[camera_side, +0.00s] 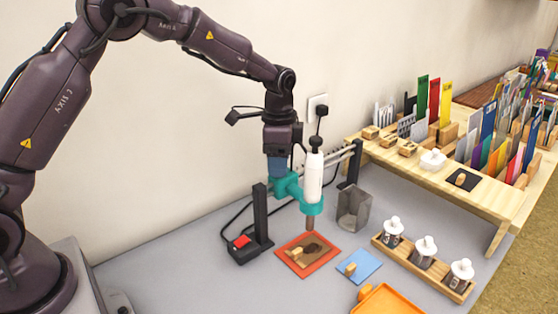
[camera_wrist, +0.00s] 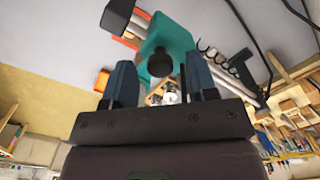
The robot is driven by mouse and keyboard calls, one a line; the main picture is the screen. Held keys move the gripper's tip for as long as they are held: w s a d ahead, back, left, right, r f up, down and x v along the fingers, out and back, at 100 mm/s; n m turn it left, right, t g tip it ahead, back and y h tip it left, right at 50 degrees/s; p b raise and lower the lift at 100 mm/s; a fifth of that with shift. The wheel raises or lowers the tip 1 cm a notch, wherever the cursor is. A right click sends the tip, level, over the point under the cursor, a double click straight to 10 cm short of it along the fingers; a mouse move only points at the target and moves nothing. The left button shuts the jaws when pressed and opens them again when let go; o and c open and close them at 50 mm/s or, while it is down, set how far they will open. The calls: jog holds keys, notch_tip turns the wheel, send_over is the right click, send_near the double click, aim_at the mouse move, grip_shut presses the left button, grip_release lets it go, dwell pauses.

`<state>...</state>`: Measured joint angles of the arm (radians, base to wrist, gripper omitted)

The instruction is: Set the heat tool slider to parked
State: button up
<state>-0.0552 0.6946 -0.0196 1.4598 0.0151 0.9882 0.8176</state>
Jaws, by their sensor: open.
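The heat tool (camera_side: 313,178) is an upright white cylinder with a black top and a brown nozzle pointing down. A teal slider (camera_side: 288,187) clamps it and rides a rail (camera_side: 338,153) between two black posts. The slider stands nearer the left post, with the nozzle above a red-orange mat. My gripper (camera_side: 278,170) points down at the slider's left side.
The red-orange mat (camera_side: 328,259) carries a brown piece with a dark patch. A red switch (camera_side: 241,241) sits on the stand's base. A grey cup (camera_side: 353,209) stands right of the tool. A blue pad (camera_side: 361,265) and a rack of bottles (camera_side: 456,283) lie at front right.

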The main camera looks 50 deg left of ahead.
jog(key=shift+f, duration=0.25)
grip_shut()
jog(key=shift+w, duration=3.9)
jog(key=shift+r, duration=0.1)
grip_release()
notch_tip(320, 180, up, 13)
